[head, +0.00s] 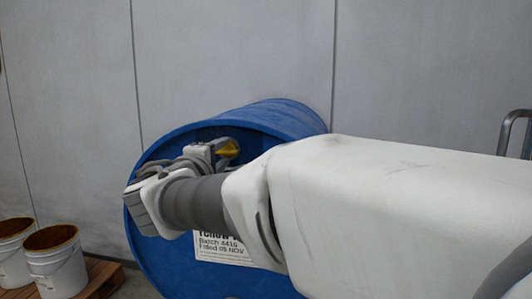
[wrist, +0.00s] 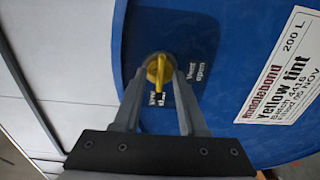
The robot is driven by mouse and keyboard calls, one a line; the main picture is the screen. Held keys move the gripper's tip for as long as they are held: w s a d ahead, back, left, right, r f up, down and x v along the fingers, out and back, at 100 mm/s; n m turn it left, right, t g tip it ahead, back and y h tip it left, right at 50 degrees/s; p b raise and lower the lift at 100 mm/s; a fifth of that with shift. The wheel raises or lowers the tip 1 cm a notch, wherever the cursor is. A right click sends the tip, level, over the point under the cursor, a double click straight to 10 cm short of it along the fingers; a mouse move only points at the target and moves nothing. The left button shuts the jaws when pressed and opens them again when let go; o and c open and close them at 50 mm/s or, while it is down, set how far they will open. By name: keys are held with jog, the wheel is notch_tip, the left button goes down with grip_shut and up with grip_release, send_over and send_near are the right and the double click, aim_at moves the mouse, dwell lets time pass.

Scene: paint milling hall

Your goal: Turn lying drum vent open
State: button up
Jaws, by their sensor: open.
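A blue drum (head: 285,113) lies on its side, with its round end face towards me. Its yellow vent knob (head: 229,148) sits near the top of that face and also shows in the wrist view (wrist: 158,66). The knob's narrow grip runs towards a partly hidden label (wrist: 157,101); a "Vent open" label (wrist: 198,75) is to its right. My gripper (wrist: 159,78) is open, with one finger on each side of the knob. I cannot tell whether either finger touches it. In the head view my gripper (head: 212,151) is partly hidden by my wrist.
A white paper label (wrist: 284,78) reading "Yellow tint" is on the drum's face. Two white pails (head: 57,272) stand on a wooden pallet (head: 104,276) at the lower left. A grey panelled wall (head: 230,50) is behind the drum. A metal rail (head: 508,128) shows at the right edge.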

jog(key=shift+c, duration=0.3)
grip_shut()
jog(key=shift+n, duration=0.3)
jog(key=n+p, duration=0.1)
jog(key=n, duration=0.2)
jog(key=shift+r+n, duration=0.1)
jog(key=shift+n, duration=0.3)
jog(key=n+p, duration=0.1)
jog(key=n, duration=0.3)
jog(key=shift+p, duration=0.4)
jog(key=n+p, duration=0.2)
jog(key=n, duration=0.3)
jog(key=shift+r+p, duration=0.1)
jog(key=shift+p, duration=0.3)
jog(key=shift+n+p, duration=1.5)
jog(key=shift+n, duration=0.8)
